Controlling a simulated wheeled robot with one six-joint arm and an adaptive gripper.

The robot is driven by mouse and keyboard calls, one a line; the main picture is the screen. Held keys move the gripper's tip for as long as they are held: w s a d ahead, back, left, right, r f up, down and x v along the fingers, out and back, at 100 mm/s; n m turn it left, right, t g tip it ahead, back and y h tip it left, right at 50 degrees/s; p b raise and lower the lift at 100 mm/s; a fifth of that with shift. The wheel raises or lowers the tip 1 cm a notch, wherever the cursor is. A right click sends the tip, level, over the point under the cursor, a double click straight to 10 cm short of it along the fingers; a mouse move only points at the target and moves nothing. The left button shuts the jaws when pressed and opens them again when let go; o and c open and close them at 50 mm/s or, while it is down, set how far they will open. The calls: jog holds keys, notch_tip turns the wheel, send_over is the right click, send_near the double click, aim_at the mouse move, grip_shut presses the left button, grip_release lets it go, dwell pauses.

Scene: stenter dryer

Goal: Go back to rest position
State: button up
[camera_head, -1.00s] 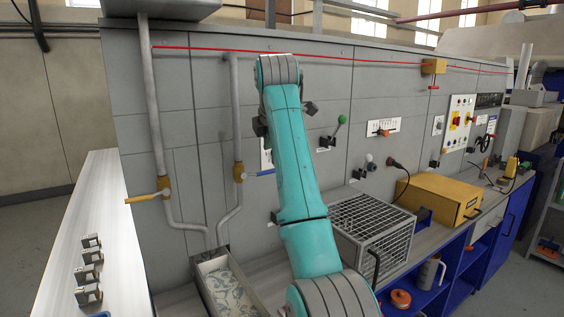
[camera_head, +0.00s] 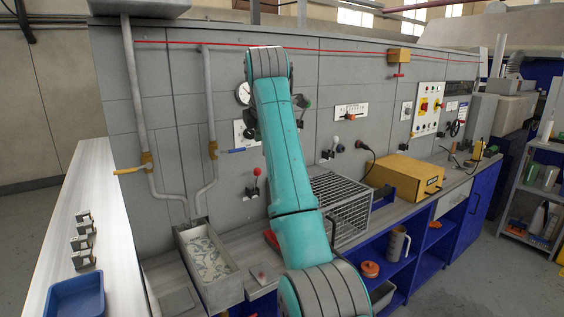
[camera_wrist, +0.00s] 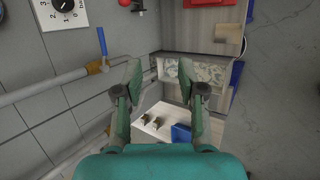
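My gripper (camera_wrist: 160,80) is open and empty in the wrist view, its two green fingers standing apart in mid-air. Between and beyond the fingers show a trough with patterned contents (camera_wrist: 208,73), a pale bench top and a blue tray (camera_wrist: 181,134). In the head view my teal arm reaches up in front of the grey machine panel (camera_head: 200,110). The gripper is mostly hidden behind the arm there.
The trough (camera_head: 228,286) stands by the panel base. A white bench (camera_head: 103,220) at left carries several small metal parts and a blue tray (camera_head: 76,297). A wire cage (camera_head: 350,222) and yellow box (camera_head: 405,176) stand right of my arm. Pipe valves and levers project from the panel.

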jog(key=d+f+m+t, duration=0.1)
jog(key=d+f+m, duration=0.2)
jog(key=f, duration=1.3)
jog(key=d+f+m+t, duration=0.1)
jog(key=d+f+m, duration=0.1)
jog(key=f, duration=1.5)
jog(key=s+d+f+m+t, duration=0.1)
jog(key=s+d+f+m, duration=0.25)
jog(key=s+f, duration=0.65)
jog(key=s+d+f+m, duration=0.2)
jog(key=s+d+f, duration=0.45)
jog(key=f, duration=0.65)
jog(key=s+d+f+m+t, duration=0.1)
jog(key=s+d+f+m, duration=0.15)
jog(key=s, duration=1.25)
jog(key=s+d+f+m+t, duration=0.1)
jog(key=s+d+f+m, duration=0.2)
jog(key=s, duration=1.2)
jog(key=s+d+r+m+t, duration=0.1)
jog(key=s+r+m, duration=0.2)
jog(key=s+r, duration=0.6)
jog(key=s+d+r+m+t+h, duration=0.1)
jog(key=s+r+m, duration=0.3)
jog(key=s+r, duration=0.5)
jog(key=s, duration=0.4)
jog(key=shift+d+m, duration=0.25)
jog(key=shift+m, duration=0.05)
